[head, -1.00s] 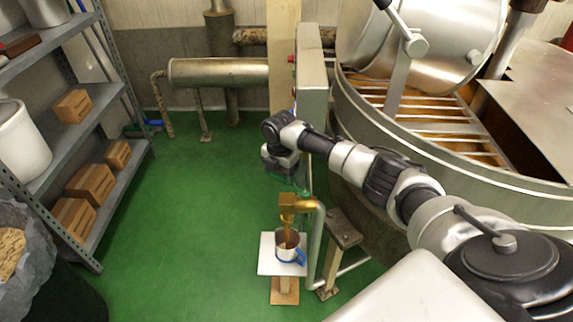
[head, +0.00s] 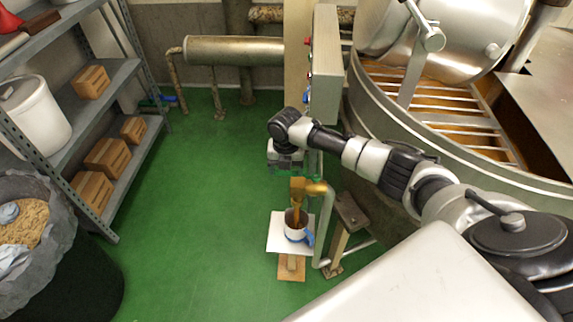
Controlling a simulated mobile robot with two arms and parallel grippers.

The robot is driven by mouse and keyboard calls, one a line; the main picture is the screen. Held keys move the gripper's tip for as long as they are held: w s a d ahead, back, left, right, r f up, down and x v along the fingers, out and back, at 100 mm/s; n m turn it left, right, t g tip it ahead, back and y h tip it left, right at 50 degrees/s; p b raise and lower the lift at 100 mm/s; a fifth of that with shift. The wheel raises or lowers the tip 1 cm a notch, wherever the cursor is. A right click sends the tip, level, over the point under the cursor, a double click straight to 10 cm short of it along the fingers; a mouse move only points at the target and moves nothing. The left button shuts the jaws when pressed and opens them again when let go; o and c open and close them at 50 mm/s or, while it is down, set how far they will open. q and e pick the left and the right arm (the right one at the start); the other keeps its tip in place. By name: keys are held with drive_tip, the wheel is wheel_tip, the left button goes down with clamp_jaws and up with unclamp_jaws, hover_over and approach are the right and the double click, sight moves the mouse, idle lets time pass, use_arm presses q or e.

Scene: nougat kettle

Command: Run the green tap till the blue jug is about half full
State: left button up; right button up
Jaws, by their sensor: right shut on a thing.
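The brass tap (head: 313,187) with a green handle (head: 284,175) sits on a grey pipe beside the kettle. Brown liquid runs from its spout down into the jug. The jug (head: 296,232), white with a blue handle, stands upright on a small white platform (head: 276,240) under the spout. The level inside it is too small to tell. My right gripper (head: 285,168) is shut on the green handle, and its arm comes in from the right. My left gripper is out of view.
The large steel kettle (head: 470,165) fills the right. A post with a control box (head: 325,65) stands behind the tap. The green floor between is clear.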

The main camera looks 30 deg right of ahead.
drive_tip(key=shift+a, duration=0.1)
drive_tip(key=o, duration=1.3)
wheel_tip(320, 180, up, 11)
drive_tip(key=shift+f+b, duration=0.1)
drive_tip(key=shift+b, duration=0.25)
